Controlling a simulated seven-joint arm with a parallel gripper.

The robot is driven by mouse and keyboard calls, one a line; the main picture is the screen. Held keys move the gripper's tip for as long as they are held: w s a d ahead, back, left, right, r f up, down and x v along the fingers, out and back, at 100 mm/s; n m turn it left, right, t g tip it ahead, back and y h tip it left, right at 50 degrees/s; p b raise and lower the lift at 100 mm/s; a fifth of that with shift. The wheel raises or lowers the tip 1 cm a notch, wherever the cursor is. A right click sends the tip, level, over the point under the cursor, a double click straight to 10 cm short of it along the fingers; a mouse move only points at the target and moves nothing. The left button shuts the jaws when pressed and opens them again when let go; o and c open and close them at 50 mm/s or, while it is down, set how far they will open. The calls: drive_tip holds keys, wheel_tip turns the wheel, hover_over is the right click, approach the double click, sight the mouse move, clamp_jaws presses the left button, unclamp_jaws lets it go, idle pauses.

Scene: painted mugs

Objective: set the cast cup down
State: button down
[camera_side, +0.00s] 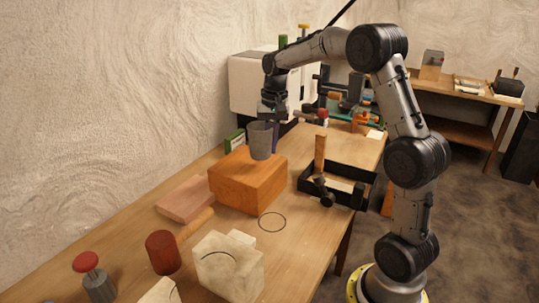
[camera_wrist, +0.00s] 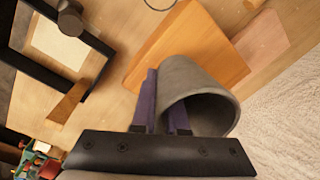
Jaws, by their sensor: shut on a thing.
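The cast cup (camera_side: 260,143) is grey and upright, with its base in front of the top of an orange wooden block (camera_side: 248,183). I cannot tell whether it touches the block or hangs just above it. In the wrist view the cup (camera_wrist: 190,75) shows its open mouth. My gripper (camera_wrist: 163,110) has purple fingers shut on the cup's wall, one finger outside and one inside the mouth. In the side view my gripper (camera_side: 272,128) is partly hidden behind the cup. A thin dark ring (camera_side: 272,222) is marked on the table in front of the block.
A black tray (camera_side: 337,184) with a wooden-handled tool stands right of the block. A pinkish board (camera_side: 185,199) lies at its left. A red cylinder (camera_side: 162,253), a pale block (camera_side: 229,265) and a red-topped stamp (camera_side: 94,278) stand nearer the front.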

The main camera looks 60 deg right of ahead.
sight(272, 126)
drive_tip(key=shift+w+f, duration=0.15)
drive_tip(key=shift+f, duration=1.55)
drive_tip(key=shift+f, duration=0.15)
drive_tip(key=c, duration=0.9)
unclamp_jaws()
drive_tip(key=shift+c, duration=0.2)
drive_tip(key=r, duration=1.2)
drive_tip(key=shift+s+d, duration=0.2)
drive_tip(key=shift+s, duration=0.2)
drive_tip(key=s+a+r+n+t, duration=0.1)
drive_tip(key=s+a+n+t, duration=0.5)
drive_tip(key=s+a, duration=1)
drive_tip(key=s+a+f+n+g, duration=0.1)
drive_tip(key=s+a+f+n, duration=0.1)
drive_tip(key=s+f+n, duration=0.2)
drive_tip(key=s+f, duration=0.1)
drive_tip(key=s, duration=0.1)
drive_tip(key=shift+s+a+n, duration=0.3)
drive_tip(key=shift+n, duration=0.1)
